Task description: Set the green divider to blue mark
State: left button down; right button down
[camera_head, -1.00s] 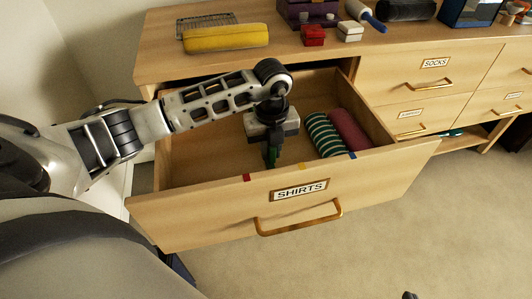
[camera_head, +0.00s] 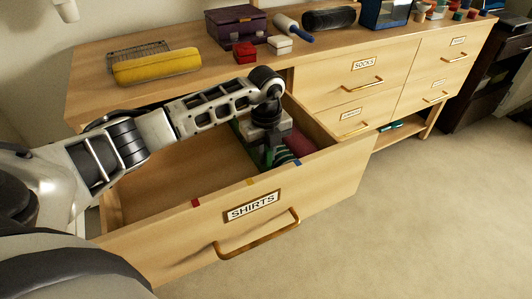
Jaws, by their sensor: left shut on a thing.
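The labelled shirts drawer (camera_head: 130,245) is pulled open, with a red mark (camera_head: 195,203), a yellow mark (camera_head: 250,182) and a blue mark (camera_head: 297,162) on its front rim. My left gripper (camera_head: 267,157) is inside the drawer, shut on the green divider (camera_head: 236,127). The divider is mostly hidden by the gripper and stands between the yellow and blue marks, close to the rolled clothes. A pink roll (camera_head: 301,144) shows at the right; the green striped roll is mostly hidden. My right gripper is not in view.
The left part of the drawer is empty. On the dresser top are a yellow roll (camera_head: 157,66), a purple box (camera_head: 237,27), a red box (camera_head: 245,52), a white box (camera_head: 280,44) and a lint roller (camera_head: 293,28). Carpet lies clear at the right.

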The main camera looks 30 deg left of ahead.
pick_arm(q)
jog(key=c, duration=1.4)
grip_release()
jog(key=shift+o, duration=0.2)
jog(key=shift+r, duration=0.1)
notch_tip(320, 180, up, 16)
jog(key=shift+p, duration=0.45)
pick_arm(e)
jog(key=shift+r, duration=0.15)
